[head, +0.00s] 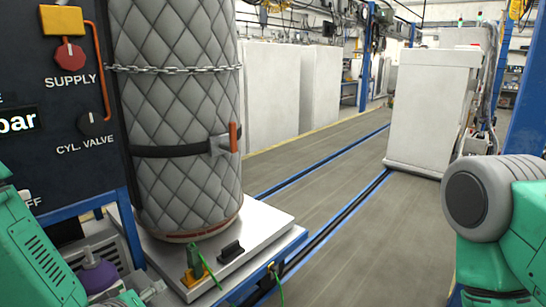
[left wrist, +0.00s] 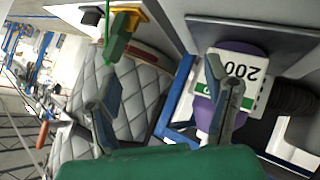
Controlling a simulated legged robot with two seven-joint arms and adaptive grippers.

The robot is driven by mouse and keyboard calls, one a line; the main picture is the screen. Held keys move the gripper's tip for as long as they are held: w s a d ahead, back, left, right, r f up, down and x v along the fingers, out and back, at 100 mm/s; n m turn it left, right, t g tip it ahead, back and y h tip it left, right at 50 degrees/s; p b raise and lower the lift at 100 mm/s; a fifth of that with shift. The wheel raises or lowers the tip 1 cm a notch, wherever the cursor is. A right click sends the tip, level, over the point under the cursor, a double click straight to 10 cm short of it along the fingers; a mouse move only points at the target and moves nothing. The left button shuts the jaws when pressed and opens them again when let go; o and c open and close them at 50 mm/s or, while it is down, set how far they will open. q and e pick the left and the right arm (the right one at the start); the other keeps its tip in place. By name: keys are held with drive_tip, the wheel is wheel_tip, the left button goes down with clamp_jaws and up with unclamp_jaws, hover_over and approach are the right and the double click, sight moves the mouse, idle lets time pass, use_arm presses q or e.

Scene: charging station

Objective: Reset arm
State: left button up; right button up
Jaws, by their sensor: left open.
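My left gripper (left wrist: 160,72) is open in the left wrist view, its two grey fingers spread wide with nothing held between them. In the head view my left arm (head: 38,262) is at the lower left, and its gripper is mostly cut off by the bottom edge. My right arm (head: 485,215) shows at the right edge; its gripper is out of view. A purple-and-white unit marked "200" (left wrist: 240,72) lies behind the right finger in the left wrist view. Its purple top also shows in the head view (head: 97,276).
A quilted grey cylinder (head: 180,110), chained upright, stands on a white platform (head: 262,225). A green-and-yellow connector (head: 195,270) and a black handle (head: 231,251) sit on the platform. A dark supply panel (head: 60,130) is at left. The floor (head: 340,230) to the right is open.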

use_arm(q)
drive_tip(key=s+d+f+m+g+h+b, duration=0.2)
drive_tip(key=s+f+m+g+b, duration=0.3)
drive_tip(key=s+f, duration=1)
drive_tip(key=s+a+f+m+g+b, duration=0.2)
drive_tip(key=s+f+m+g+b, duration=0.2)
drive_tip(key=s+f, duration=0.7)
drive_tip(key=s+g, duration=0.1)
drive_tip(key=s, duration=0.2)
drive_tip(key=shift+s+a+f+m+y, duration=0.2)
drive_tip(key=shift+f+m+y, duration=0.1)
drive_tip(key=shift+f+y, duration=0.1)
